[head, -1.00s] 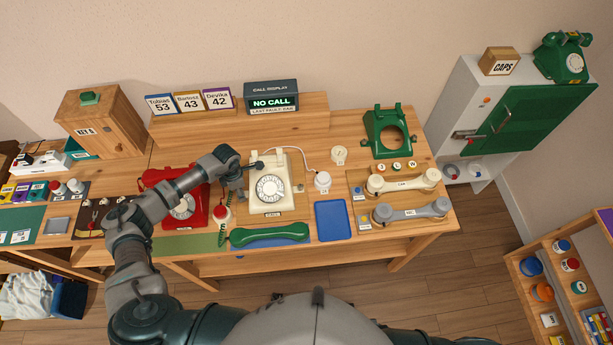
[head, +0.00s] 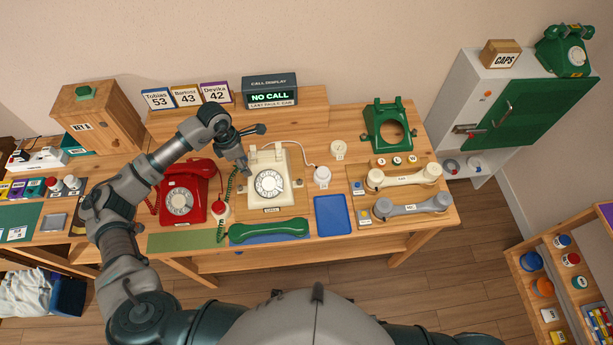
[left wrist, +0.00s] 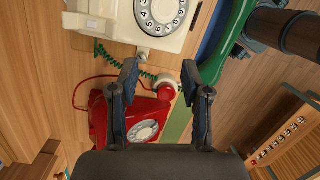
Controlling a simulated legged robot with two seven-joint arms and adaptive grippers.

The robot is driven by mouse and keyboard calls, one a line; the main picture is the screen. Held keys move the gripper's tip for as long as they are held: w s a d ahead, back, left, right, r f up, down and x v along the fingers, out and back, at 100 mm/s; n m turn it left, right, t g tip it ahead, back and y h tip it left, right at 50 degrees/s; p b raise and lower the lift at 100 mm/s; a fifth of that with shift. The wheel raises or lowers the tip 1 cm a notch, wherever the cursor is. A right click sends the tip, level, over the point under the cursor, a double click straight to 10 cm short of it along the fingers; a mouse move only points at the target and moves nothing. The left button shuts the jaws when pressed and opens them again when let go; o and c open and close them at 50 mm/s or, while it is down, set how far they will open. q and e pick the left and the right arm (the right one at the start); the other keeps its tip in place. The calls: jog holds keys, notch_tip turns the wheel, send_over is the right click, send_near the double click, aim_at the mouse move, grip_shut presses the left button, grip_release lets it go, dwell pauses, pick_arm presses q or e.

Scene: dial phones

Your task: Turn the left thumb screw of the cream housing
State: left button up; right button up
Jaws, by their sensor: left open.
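The cream housing (head: 283,199) is a dial phone body with a white dial, on the bench between the red phone and the white round piece. It also shows at the top of the left wrist view (left wrist: 120,22). In the head view I cannot make that screw out. My left gripper (head: 254,148) is open and empty, above the housing's back left corner. In the left wrist view its fingertips (left wrist: 160,73) are spread below the screw, apart from it. My right gripper is out of view.
The red phone (head: 180,203) stands left of the housing, with a red-and-white piece (head: 221,210) and green coiled cord between them. A green handset (head: 268,231) lies in front. A white round piece (head: 322,175) and blue tray (head: 331,215) are to the right.

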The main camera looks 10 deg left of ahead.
pick_arm(q)
jog(key=s+d+r+h, duration=0.1)
jog(key=d+h, duration=0.3)
jog(key=d, duration=0.5)
jog(key=s+d+r+n+h, duration=0.1)
jog(key=s+d+h, duration=0.2)
jog(key=d, duration=0.7)
jog(key=shift+d+r+h, duration=0.25)
jog(key=shift+d+h, duration=0.05)
jog(key=shift+h, duration=0.8)
